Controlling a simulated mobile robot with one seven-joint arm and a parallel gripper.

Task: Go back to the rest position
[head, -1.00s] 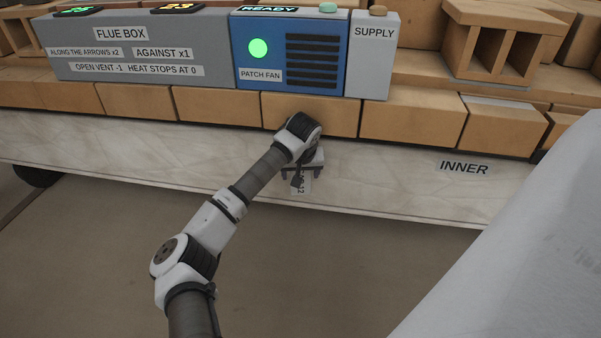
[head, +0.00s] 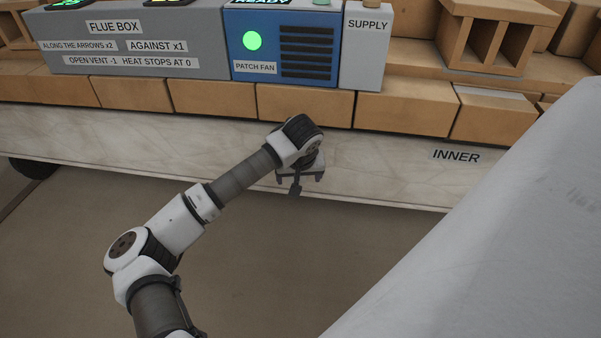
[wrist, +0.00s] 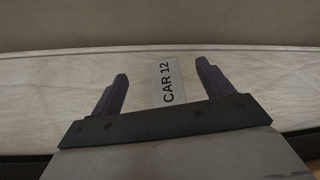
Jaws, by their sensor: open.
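My gripper (head: 299,179) hangs at the end of my arm, in front of the pale front face of the car's edge (head: 130,143) in the head view. In the wrist view my gripper (wrist: 160,85) has its two dark fingers spread wide apart, with nothing between them. A label reading CAR 12 (wrist: 168,83) shows on the pale surface beyond the fingers. In the head view my gripper covers the place of that label.
Above the pale face runs a row of tan bricks (head: 215,99). On it stand the grey flue box (head: 130,55), the blue patch fan box (head: 285,45) and the grey supply block (head: 365,55). A large pale slab (head: 500,240) fills the lower right.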

